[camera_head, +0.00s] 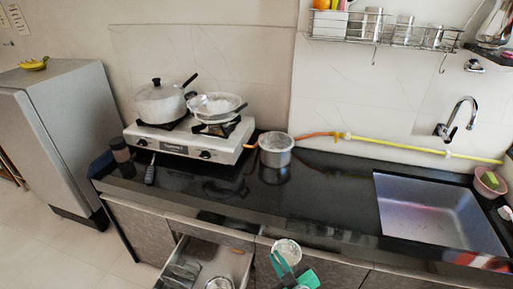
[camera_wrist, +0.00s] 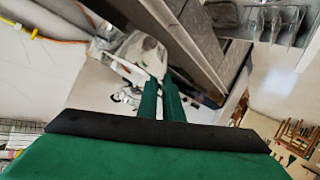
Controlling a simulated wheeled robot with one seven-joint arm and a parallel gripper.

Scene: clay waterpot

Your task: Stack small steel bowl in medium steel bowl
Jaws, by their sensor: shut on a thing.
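My gripper (camera_head: 283,264), with green fingers, is low in the head view, in front of the counter and right of the open drawer. It is shut on a small steel bowl (camera_head: 288,247), whose round opening shows just above the fingertips. In the wrist view the closed fingers (camera_wrist: 162,92) reach to a shiny steel surface (camera_wrist: 142,50), which looks like this bowl. A larger, deeper steel bowl (camera_head: 275,158) stands upright on the black counter, right of the stove. Another round steel vessel (camera_head: 218,284) is in the drawer, cut off by the frame. I cannot tell which is the medium bowl.
The drawer (camera_head: 236,262) is pulled out and holds cutlery (camera_head: 181,275). A stove (camera_head: 185,142) carries a lidded pot (camera_head: 160,103) and a pan (camera_head: 214,104). A sink (camera_head: 435,207) is at the right. The black counter (camera_head: 325,190) between bowl and sink is clear.

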